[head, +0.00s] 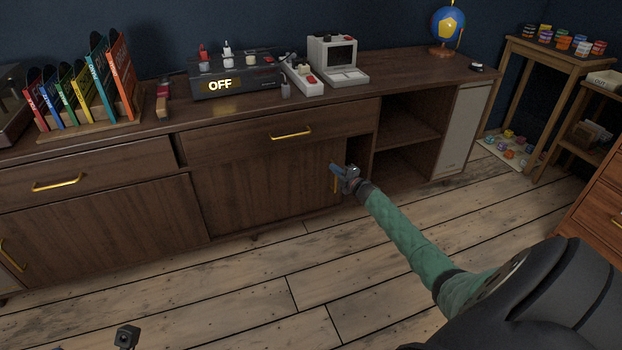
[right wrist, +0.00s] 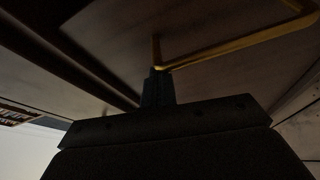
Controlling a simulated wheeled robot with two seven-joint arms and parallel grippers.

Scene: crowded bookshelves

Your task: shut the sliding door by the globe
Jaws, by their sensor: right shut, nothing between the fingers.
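The globe (head: 448,22), blue with yellow and red patches, stands on the right end of the long brown cabinet. Below the cabinet top, a brown sliding door (head: 262,190) has a vertical gold handle (head: 335,184) near its right edge. Open space shows to the door's right. My right gripper (head: 336,168) is shut and empty at this handle. In the right wrist view its dark fingers (right wrist: 157,85) are together, by the gold handle (right wrist: 235,45); I cannot tell whether they touch. A small dark part at the bottom edge may belong to my left arm; its fingers cannot be made out.
Open shelves (head: 408,130) and a pale panel (head: 460,130) lie right of the door. A drawer handle (head: 291,132) sits above it. Another door (head: 100,232) is at the left. Books (head: 105,75) and devices stand on top. The wooden floor (head: 250,285) in front is clear.

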